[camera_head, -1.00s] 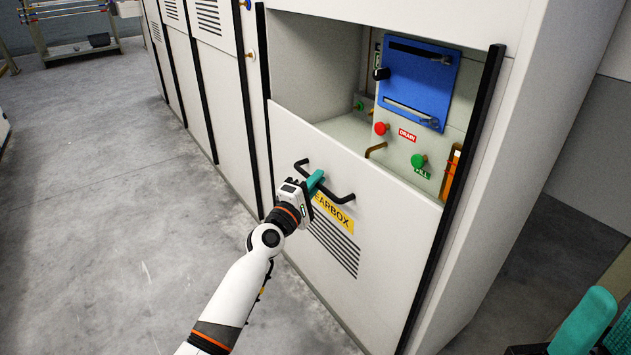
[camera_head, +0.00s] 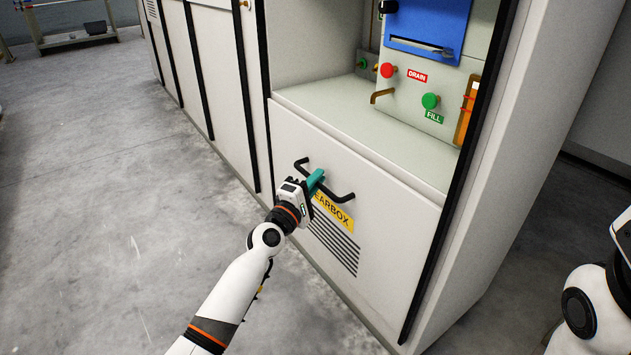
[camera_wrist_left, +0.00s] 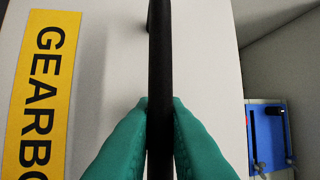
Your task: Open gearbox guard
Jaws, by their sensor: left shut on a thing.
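The gearbox guard (camera_head: 290,215) is a pale panel with a yellow GEARBOX label (camera_head: 334,212), slotted vents and a black bar handle (camera_head: 342,196). The compartment above its top edge is exposed. My left gripper (camera_head: 315,182) is shut on the handle, toward the handle's left end. In the left wrist view, the teal fingers (camera_wrist_left: 160,145) press both sides of the black bar (camera_wrist_left: 160,70), beside the yellow label (camera_wrist_left: 40,95). My right arm shows at the right edge, but its fingertips are out of view.
Inside the compartment are a blue panel (camera_head: 427,25), a red DRAIN knob (camera_head: 387,70), a green FILL knob (camera_head: 430,101) and an amber strip (camera_head: 466,112). Black rails (camera_head: 462,180) flank the guard. Concrete floor (camera_head: 110,200) on the left is clear.

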